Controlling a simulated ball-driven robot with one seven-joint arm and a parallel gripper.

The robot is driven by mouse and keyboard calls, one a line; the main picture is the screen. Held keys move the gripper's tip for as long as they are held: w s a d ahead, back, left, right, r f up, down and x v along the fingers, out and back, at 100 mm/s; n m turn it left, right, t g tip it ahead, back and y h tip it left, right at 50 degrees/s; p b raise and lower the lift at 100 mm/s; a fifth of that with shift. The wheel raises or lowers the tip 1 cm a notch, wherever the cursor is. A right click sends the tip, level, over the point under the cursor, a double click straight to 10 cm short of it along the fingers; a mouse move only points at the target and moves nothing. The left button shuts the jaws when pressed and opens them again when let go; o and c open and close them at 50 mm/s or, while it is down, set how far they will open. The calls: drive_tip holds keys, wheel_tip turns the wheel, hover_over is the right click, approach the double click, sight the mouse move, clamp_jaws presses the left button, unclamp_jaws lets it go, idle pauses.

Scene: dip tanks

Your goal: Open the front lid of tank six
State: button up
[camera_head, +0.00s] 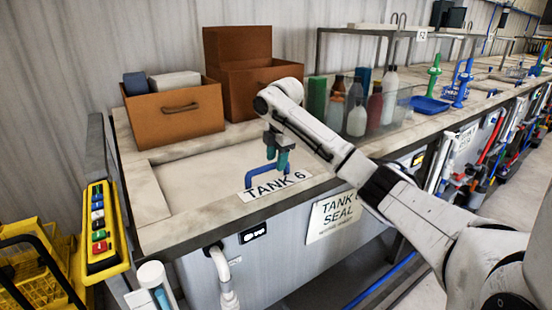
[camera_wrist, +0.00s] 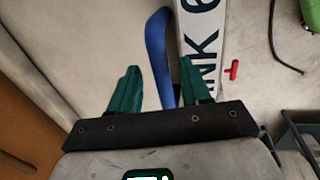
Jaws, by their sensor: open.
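The pale lid of tank six (camera_head: 185,175) lies flat and closed in the tank top, with a "TANK 6" label (camera_head: 274,187) along its front. A blue bar handle (camera_head: 258,178) stands on the lid behind the label. My gripper (camera_head: 277,160) is over the handle with its teal fingers pointing down. In the wrist view the fingers (camera_wrist: 160,88) are open, and the blue handle (camera_wrist: 158,45) runs between them, beside the label (camera_wrist: 199,35). Whether a finger touches the handle I cannot tell. The handle's near end is hidden behind the gripper's black bar.
Brown boxes (camera_head: 178,116) stand behind the lid, one holding folded items. Bottles in a clear bin (camera_head: 388,125) stand to the right. A yellow button panel (camera_head: 101,228) is at the left front corner. A small red piece (camera_wrist: 232,70) lies beside the label.

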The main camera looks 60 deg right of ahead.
drive_tip(key=shift+f, duration=0.4)
clamp_jaws()
idle(0.4)
